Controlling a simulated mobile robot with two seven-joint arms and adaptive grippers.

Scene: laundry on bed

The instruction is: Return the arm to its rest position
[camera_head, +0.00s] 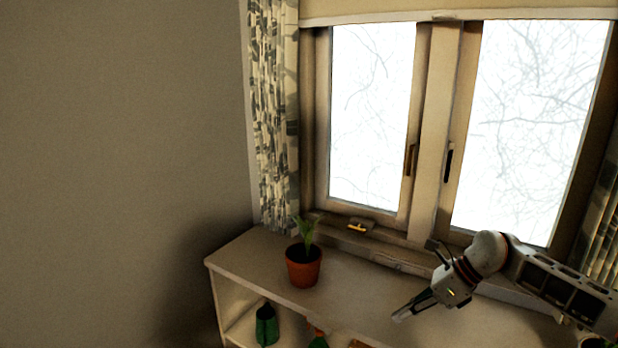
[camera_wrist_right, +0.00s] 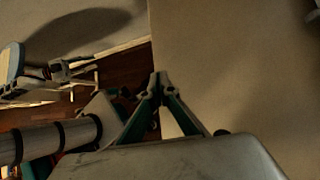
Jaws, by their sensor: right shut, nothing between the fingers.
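My right arm reaches in from the right in the head view. Its gripper (camera_head: 402,314) is above the top of the white shelf unit (camera_head: 350,293), to the right of the potted plant and apart from it. In the right wrist view the two fingers of this gripper (camera_wrist_right: 158,80) come together at the tips. The gripper is shut and empty. My left gripper is not in the head view.
A plant in a terracotta pot (camera_head: 303,265) stands on the shelf unit's left part. Green bottles (camera_head: 266,325) stand on the shelf below. A window (camera_head: 372,115) with a curtain (camera_head: 272,120) is behind. The wall at left is bare.

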